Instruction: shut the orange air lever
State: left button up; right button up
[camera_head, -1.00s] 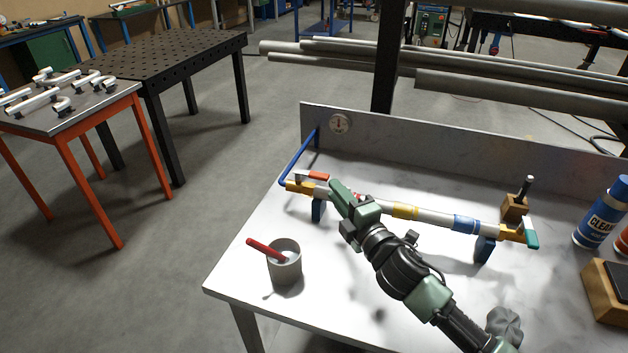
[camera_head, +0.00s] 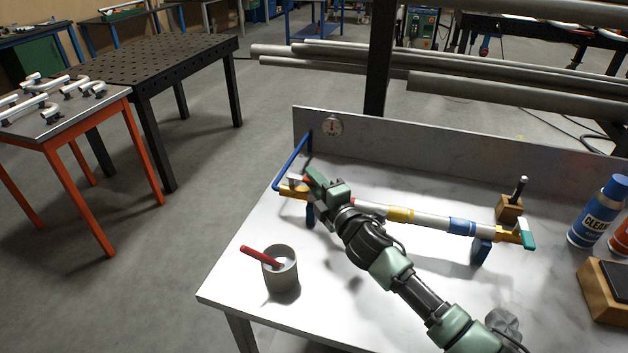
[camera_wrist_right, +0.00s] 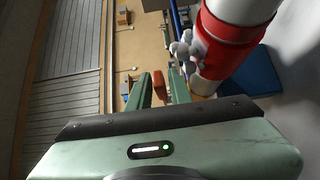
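The orange air lever (camera_wrist_right: 159,82) shows in the right wrist view between the two green fingers of my right gripper (camera_wrist_right: 161,88). Gaps show on both sides of it; I cannot tell how deep it sits between them. In the head view the right gripper (camera_head: 314,175) is at the left end of the banded pipe (camera_head: 430,217), over the yellow-orange fitting (camera_head: 292,191). It hides most of the lever there; only a small orange bit and a pale end (camera_head: 293,179) show. My left gripper is not in view.
A grey cup (camera_head: 281,277) with a red-handled tool stands at front left. A teal lever (camera_head: 528,236), wooden block (camera_head: 509,207) and blue can (camera_head: 597,215) are at right.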

grip_shut()
dwell(1.3)
